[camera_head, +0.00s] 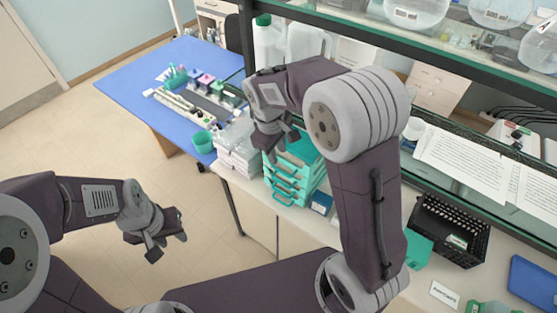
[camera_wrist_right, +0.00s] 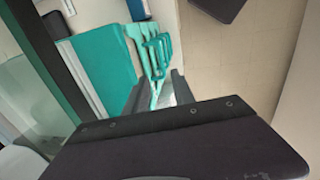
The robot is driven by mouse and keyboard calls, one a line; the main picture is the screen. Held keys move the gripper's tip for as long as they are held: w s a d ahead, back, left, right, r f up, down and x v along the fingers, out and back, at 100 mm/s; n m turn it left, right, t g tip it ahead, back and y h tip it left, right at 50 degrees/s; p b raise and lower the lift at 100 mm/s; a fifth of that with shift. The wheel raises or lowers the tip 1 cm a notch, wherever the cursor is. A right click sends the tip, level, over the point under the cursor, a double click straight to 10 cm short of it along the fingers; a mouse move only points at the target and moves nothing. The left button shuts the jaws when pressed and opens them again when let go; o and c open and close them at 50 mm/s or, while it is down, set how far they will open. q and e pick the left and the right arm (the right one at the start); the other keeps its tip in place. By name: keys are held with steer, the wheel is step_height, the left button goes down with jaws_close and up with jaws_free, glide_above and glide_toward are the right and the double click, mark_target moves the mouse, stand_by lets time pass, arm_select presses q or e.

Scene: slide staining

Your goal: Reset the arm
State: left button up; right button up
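My left gripper (camera_head: 167,244) hangs over the bare floor at the lower left of the head view. Its two fingers are apart and nothing is between them. My right gripper (camera_head: 279,147) is in front of the teal stacked trays (camera_head: 291,186) in the head view. In the right wrist view, the fingers of my right gripper (camera_wrist_right: 159,90) are apart, with teal trays (camera_wrist_right: 102,68) showing beyond them. No object is seen held in either gripper.
A bench with a glass shelf (camera_head: 440,62), papers (camera_head: 465,160) and a black rack (camera_head: 447,232) is at right. Open floor (camera_head: 95,150) lies at left.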

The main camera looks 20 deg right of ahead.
steer(key=shift+r, duration=0.1)
stand_by(0.4)
steer(key=s+d+f+m+y+b, duration=0.1)
steer(key=s+d+f+m+b, duration=0.1)
steer(key=s+f+m+b, duration=0.2)
steer(key=s+d+f+m+b, duration=0.2)
steer(key=s+f+m+b, duration=0.2)
steer(key=s+f+b, duration=0.3)
steer(key=s+f, duration=0.4)
steer(key=f, duration=0.2)
steer(key=shift+f+y, duration=0.25)
steer(key=shift+y, duration=0.15)
steer(key=shift+w+d, duration=0.1)
